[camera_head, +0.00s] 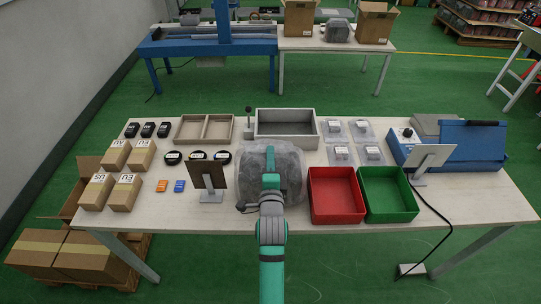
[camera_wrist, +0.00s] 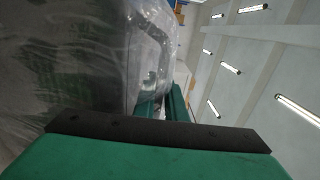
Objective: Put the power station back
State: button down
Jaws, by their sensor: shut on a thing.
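The power station (camera_head: 288,167) is a bulky grey block wrapped in clear plastic, upright at the middle of the table's front half. It also fills the upper left of the wrist view (camera_wrist: 75,60), with a curved handle-like part under the film. My gripper (camera_head: 270,180) is at its near side, and its green fingers (camera_wrist: 165,105) show beside that part in the wrist view. The gripper is shut on the power station, though the contact itself is mostly hidden. I cannot tell whether its base touches the table.
A red bin (camera_head: 335,222) and a green bin (camera_head: 388,217) stand close on the right. A dark panel on a stand (camera_head: 207,196) is close on the left. A grey tray (camera_head: 286,142) lies behind. Another wrapped unit (camera_head: 338,31) stands on the back table (camera_head: 300,45) between open cartons.

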jog(key=shift+r, duration=0.25)
jog(key=c, duration=1.8)
grip_release()
jog(key=shift+f, duration=0.35)
jog(key=shift+r, duration=0.1)
jog(key=shift+s, duration=0.15)
jog(key=s+f+n+g, duration=0.1)
jog(key=s+f+n, duration=0.2)
jog(key=s, duration=1.3)
jog(key=s+f+n, duration=0.3)
jog(key=s+n, duration=0.6)
jog(key=s, duration=0.6)
jog(key=s+f+n+g, duration=0.1)
jog(key=s+f+n, duration=0.3)
jog(key=s, duration=1.2)
jog(key=shift+s+a+n+g, duration=0.15)
jog(key=shift+s+n+g, duration=0.2)
jog(key=shift+n, duration=0.55)
